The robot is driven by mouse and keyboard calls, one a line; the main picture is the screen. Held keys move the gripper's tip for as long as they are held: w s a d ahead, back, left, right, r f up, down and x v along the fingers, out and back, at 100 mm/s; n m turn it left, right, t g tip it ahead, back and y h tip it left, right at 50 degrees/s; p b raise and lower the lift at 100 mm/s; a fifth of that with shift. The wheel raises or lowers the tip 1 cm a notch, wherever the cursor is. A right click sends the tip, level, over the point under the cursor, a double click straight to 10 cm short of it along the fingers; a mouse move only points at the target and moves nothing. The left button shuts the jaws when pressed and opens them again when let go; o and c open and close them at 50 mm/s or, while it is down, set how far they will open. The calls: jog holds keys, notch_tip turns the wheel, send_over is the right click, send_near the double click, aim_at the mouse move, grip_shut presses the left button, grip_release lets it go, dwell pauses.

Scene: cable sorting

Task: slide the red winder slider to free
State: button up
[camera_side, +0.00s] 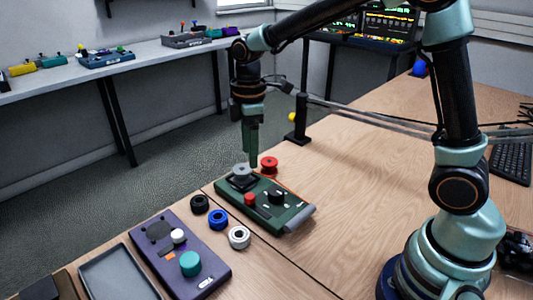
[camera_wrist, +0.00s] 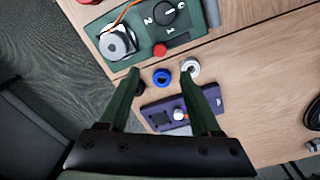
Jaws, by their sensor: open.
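The green winder panel (camera_side: 290,219) lies on the wooden table, below my gripper in the side view. It carries a grey spool (camera_side: 240,171), a black dial (camera_side: 276,197) and a short red knob (camera_side: 250,199), the only red control I see on it. In the wrist view the red knob (camera_wrist: 160,49) sits between the spool (camera_wrist: 118,42) and the numbered dial (camera_wrist: 170,12). Any slot or markings for it are too small to read. My gripper (camera_side: 252,164) points down, open and empty, near the panel's far edge; in the wrist view (camera_wrist: 161,72) its fingers are spread.
A red spool (camera_side: 268,164) stands behind the panel. Black (camera_side: 200,203), blue (camera_side: 218,219) and white (camera_side: 239,237) rings lie in front. A purple panel (camera_side: 205,278) and grey tray (camera_side: 117,275) are nearer. An orange cable (camera_wrist: 122,14) crosses the green panel.

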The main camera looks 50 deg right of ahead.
aim_at(249, 196)
jog(key=shift+n, duration=0.3)
jog(key=f, duration=1.3)
jog(key=shift+w+a, duration=0.2)
grip_shut()
dwell(0.8)
